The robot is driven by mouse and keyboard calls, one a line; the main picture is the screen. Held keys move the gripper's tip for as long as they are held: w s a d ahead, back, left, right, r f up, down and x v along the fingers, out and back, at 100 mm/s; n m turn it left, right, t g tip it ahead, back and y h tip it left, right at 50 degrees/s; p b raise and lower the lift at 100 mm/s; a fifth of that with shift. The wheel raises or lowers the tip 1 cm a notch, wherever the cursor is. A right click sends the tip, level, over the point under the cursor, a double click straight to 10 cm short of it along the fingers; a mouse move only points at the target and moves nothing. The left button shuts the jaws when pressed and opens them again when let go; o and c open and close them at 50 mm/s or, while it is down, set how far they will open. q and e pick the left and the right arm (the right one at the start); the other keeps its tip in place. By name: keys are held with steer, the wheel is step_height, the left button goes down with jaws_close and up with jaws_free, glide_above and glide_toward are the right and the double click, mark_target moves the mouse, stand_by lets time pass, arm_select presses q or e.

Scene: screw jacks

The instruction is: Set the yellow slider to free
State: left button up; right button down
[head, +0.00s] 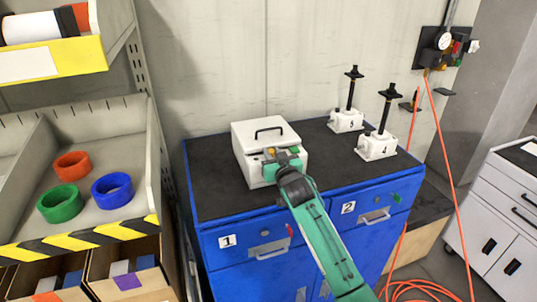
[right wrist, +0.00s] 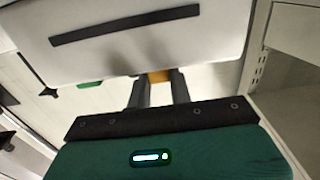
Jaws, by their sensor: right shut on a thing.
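A white box (head: 258,135) with a black handle on its lid stands on the blue cabinet's dark top. My right gripper (head: 279,154) is at the front of the box and hides part of that face. In the right wrist view my two dark fingers (right wrist: 160,90) are close around a small yellow piece, the yellow slider (right wrist: 160,76), beside the white box (right wrist: 150,45). The slider's markings cannot be read. A small green patch (right wrist: 90,85) shows to the left of the fingers. My left gripper is not in view.
Two white screw jacks (head: 346,121) (head: 377,146) with black spindles stand right of the box. The cabinet top (head: 215,185) is bare at left. A shelf (head: 115,215) with red, green and blue rings stands at left. An orange hose (head: 445,130) hangs at right.

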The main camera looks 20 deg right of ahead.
steer(key=shift+d, duration=1.1)
steer(key=c, duration=1.7)
jaws_free()
steer(key=shift+a, duration=0.1)
steer(key=o, duration=0.5)
steer(key=shift+c, duration=0.2)
steer(key=shift+s+f, duration=0.1)
steer(key=shift+s, duration=0.15)
steer(key=s+b, duration=0.3)
steer(key=s, duration=1)
steer(key=shift+s+d+b, duration=0.15)
steer(key=shift+d+b, duration=0.2)
